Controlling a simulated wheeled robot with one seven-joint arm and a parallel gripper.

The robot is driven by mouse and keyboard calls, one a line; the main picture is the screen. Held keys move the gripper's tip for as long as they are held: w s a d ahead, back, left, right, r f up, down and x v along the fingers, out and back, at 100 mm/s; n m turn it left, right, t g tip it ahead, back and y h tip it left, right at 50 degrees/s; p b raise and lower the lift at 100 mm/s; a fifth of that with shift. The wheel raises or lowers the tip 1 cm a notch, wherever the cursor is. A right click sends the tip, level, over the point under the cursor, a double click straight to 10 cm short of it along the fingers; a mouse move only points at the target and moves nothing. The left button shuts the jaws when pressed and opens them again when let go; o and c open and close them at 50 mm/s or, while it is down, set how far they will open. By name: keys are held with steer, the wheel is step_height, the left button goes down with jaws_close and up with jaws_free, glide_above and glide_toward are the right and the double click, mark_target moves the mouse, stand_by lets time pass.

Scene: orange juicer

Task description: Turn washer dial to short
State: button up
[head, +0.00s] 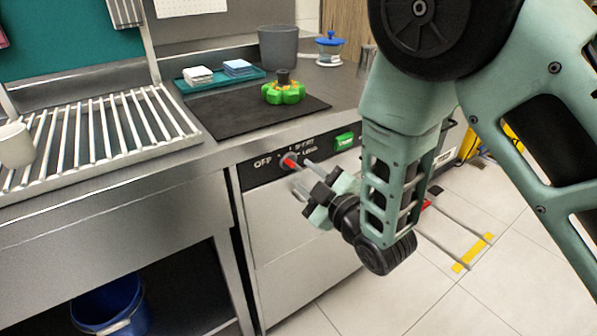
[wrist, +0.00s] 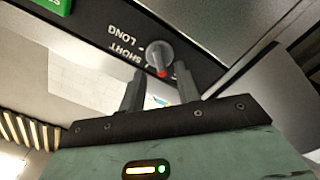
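The washer dial (head: 289,161) is a grey knob with a red mark, on the dark strip of the washer's front, right of the word OFF. In the wrist view the dial (wrist: 159,56) is just beyond my fingertips, between their lines. Its red mark faces the bottom of that picture, not lined up with the upside-down SHORT (wrist: 127,52) and LONG lettering at its left. My gripper (head: 302,177) is open in front of the dial, one finger to each side; it also shows in the wrist view (wrist: 160,75). Contact with the dial cannot be made out.
A green button (head: 344,141) is right of the dial. The washer door (head: 300,240) is below. A slatted rack (head: 90,140) is at left.

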mark_target(298, 168)
steer(key=shift+x, duration=1.65)
jaws_close()
steer(key=shift+m, duration=0.3)
steer(key=m+b, duration=0.4)
steer(key=m, duration=0.1)
steer(key=shift+w+d+f, duration=0.1)
steer(key=shift+f, duration=0.05)
steer(key=m+b, duration=0.2)
steer(key=m, duration=0.4)
steer(key=shift+b, duration=0.35)
